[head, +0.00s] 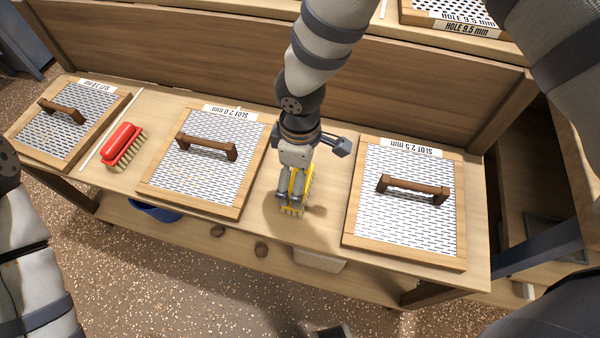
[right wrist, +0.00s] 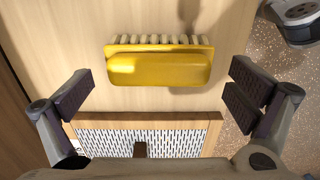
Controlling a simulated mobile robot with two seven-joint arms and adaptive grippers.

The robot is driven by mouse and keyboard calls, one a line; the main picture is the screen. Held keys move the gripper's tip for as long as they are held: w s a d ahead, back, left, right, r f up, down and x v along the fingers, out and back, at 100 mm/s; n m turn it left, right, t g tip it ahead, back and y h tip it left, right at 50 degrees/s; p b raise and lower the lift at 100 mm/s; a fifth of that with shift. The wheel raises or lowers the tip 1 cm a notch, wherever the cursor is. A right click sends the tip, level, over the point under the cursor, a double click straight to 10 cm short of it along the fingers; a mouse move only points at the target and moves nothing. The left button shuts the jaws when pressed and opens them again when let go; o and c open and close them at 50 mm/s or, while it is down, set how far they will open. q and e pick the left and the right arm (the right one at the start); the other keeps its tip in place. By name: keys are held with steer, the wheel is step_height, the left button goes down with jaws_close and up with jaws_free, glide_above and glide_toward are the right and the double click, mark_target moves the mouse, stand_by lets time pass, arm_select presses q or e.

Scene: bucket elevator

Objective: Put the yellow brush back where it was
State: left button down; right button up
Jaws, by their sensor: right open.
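The yellow brush (right wrist: 158,68) lies on the wooden bench, its bristles toward the top of the right wrist view. In the head view only parts of the yellow brush (head: 309,180) show behind my right gripper (head: 294,208). It lies between the SLOT 2.0 mm screen (head: 241,113) and the SLOT 2.5 mm screen (head: 410,154). In the right wrist view my right gripper (right wrist: 161,93) is open, with its fingers apart to the left and right of the brush and not touching it. My left arm shows at the left edge of the head view, but its gripper is not visible.
A red brush (head: 122,142) lies between the two left screens. Each screen has a raised wooden handle, one at the right (head: 412,188). A wooden back board (head: 200,50) rises behind the bench. A lower shelf (head: 180,232) holds a blue container (head: 155,212).

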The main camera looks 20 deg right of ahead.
arm_select(q)
steer(key=shift+w+r+t+p, duration=0.3)
steer(key=shift+w+r+p, duration=0.4)
steer(key=shift+w+r, duration=0.3)
arm_select(e)
step_height(320, 180, up, 11)
arm_select(q)
steer(key=shift+s, duration=0.1)
